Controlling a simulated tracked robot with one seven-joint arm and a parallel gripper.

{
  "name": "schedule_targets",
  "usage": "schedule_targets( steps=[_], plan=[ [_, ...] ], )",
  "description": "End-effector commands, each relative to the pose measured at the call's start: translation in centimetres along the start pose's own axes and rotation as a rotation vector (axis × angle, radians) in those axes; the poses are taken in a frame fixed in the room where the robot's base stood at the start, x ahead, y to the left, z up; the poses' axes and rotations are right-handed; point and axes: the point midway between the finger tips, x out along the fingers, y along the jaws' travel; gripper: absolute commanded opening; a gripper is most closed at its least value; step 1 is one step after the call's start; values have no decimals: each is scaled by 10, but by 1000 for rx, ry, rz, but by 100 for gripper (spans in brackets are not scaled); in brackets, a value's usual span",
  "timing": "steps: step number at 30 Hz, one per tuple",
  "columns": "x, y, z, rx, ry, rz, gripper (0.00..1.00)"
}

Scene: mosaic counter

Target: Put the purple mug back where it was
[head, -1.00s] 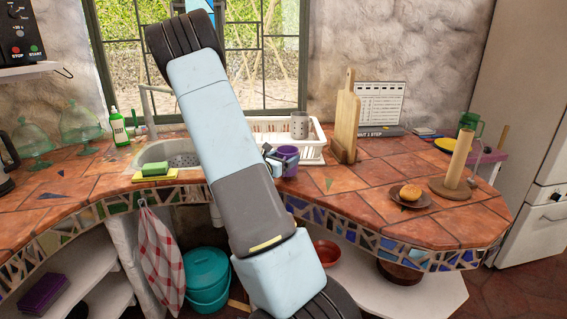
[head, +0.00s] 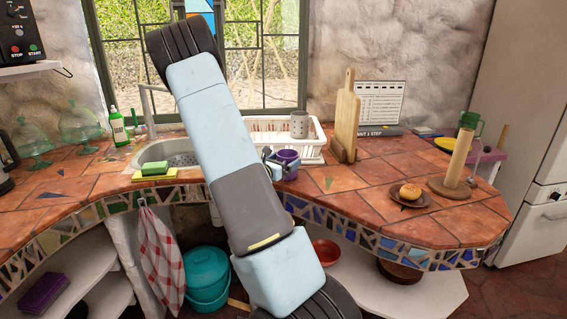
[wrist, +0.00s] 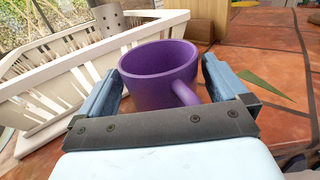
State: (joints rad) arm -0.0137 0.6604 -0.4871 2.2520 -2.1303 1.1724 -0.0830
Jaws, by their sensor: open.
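The purple mug (head: 288,163) stands upright on the tiled counter, just in front of the white dish rack. In the wrist view the mug (wrist: 155,75) is between my fingers, with its open rim up and its handle pointing toward my palm and slightly right. My gripper (wrist: 160,80) is open, one finger on each side of the mug; whether either finger touches it is hard to tell. In the head view my gripper (head: 273,163) is at the mug's left, partly hidden by my arm. The mug's base is hidden in the wrist view.
The white dish rack (head: 315,153) holds a grey perforated cup (head: 299,125) behind the mug. A cutting board (head: 346,118) stands to the right. The sink (head: 170,152) and a sponge (head: 154,169) are to the left.

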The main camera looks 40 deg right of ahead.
Motion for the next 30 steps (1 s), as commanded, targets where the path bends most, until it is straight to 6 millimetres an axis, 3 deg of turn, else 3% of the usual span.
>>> schedule_targets(
  steps=[18, 26, 30],
  plan=[
    [-102, 1, 0, -1, 1, 3, 100],
    [-120, -1, 2, 8, 4, -6, 100],
    [-124, -13, 14, 80, 33, -65, 100]
  ],
)
